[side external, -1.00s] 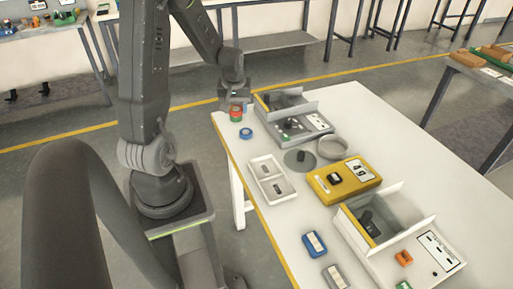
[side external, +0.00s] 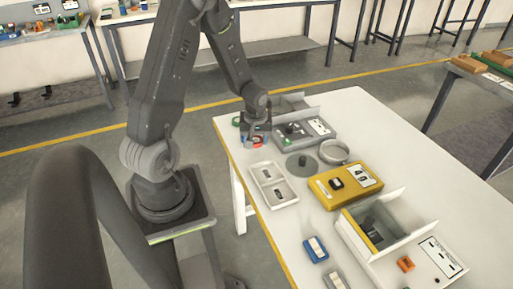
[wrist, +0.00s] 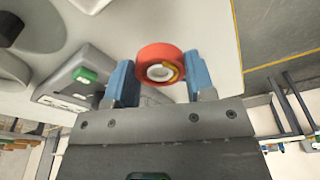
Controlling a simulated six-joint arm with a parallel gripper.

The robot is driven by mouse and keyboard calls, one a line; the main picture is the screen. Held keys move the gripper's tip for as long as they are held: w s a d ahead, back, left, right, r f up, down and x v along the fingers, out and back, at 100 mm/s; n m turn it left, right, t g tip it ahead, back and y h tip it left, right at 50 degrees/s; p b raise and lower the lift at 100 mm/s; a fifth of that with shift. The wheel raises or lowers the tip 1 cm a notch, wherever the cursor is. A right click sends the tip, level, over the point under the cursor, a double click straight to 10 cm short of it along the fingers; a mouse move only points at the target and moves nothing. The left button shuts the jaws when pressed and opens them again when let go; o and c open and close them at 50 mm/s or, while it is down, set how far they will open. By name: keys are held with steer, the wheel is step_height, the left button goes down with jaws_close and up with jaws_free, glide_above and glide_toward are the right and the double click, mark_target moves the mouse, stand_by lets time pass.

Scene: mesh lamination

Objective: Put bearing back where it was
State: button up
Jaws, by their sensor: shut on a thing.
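A red ring-shaped part (wrist: 160,64) with a pale centre, likely the bearing, sits between the blue fingertips of my gripper (wrist: 162,80) in the wrist view. My gripper is shut on it. In the side view my gripper (side external: 257,138) is low over the table's left far corner, with the red ring (side external: 257,141) just below it. I cannot tell whether the ring touches anything beneath. A green round part (side external: 236,121) lies to its left at the table edge. The blue ring seen earlier is mostly hidden under my gripper.
A grey fixture (side external: 318,128) stands close right of my gripper. A white two-compartment tray (side external: 262,184), a dark disc (side external: 299,173), a round grey dish (side external: 334,152) and a yellow box (side external: 320,196) are nearer. The table edge (side external: 233,163) is close on the left.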

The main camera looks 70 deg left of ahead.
mark_target(257, 154)
steer(key=shift+w+f, duration=0.15)
steer(key=shift+f, duration=1.9)
steer(key=shift+f, duration=0.15)
steer(key=o, duration=0.9)
steer(key=r, duration=0.4)
steer(key=d+r, duration=0.1)
steer(key=r, duration=0.6)
steer(key=shift+s+d+r, duration=0.35)
steer(key=shift+r, duration=0.05)
steer(key=d+r+m+t, duration=0.2)
steer(key=d+r+m, duration=0.3)
steer(key=d+r, duration=0.55)
steer(key=s+d+r+m+t, duration=0.1)
steer(key=s+d+r+m, duration=0.1)
steer(key=s+d, duration=0.1)
steer(key=s+d+r+m+t+h, duration=0.1)
steer(key=s+d+r+m, duration=0.2)
steer(key=d, duration=0.1)
steer(key=s+d+r+m+t, duration=0.1)
steer(key=s+d+r+m, duration=0.2)
steer(key=d, duration=0.1)
steer(key=shift+r+h, duration=0.1)
steer(key=shift+h, duration=0.2)
